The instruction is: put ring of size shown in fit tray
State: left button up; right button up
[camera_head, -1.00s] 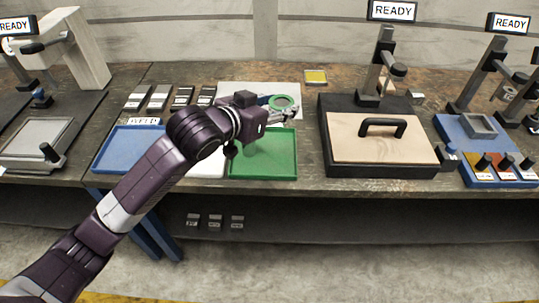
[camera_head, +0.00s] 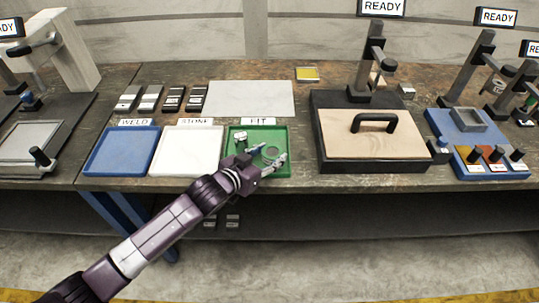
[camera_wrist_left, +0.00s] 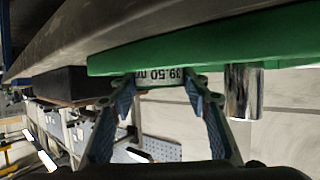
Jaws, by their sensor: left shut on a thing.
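The green fit tray (camera_head: 284,135) stands at the right of a row of three trays. My left gripper (camera_head: 275,160) reaches over its front part, shut on a ring (camera_head: 271,148) low over the tray; I cannot tell whether the ring touches the tray floor. In the left wrist view the ring (camera_wrist_left: 158,77) sits between both fingers and bears an upside-down "39.50" marking. A shiny metal cylinder (camera_head: 240,138) stands in the same tray, left of the ring; it also shows in the left wrist view (camera_wrist_left: 245,95). My right gripper is out of view.
The blue weld tray (camera_head: 122,150) and the white stone tray (camera_head: 187,150) are empty. A pale sheet (camera_head: 251,98) lies bare behind the fit tray. A black box with a handled wooden lid (camera_head: 375,143) stands close to the right. Several small blocks (camera_head: 150,98) lie behind the left trays.

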pick_arm(q)
jog(key=shift+f, duration=0.1)
jog(key=o, duration=1.2)
jog(key=shift+s+a, duration=0.1)
jog(key=v, duration=1.1)
jog(key=shift+s+a, duration=0.2)
jog(key=shift+s, duration=0.1)
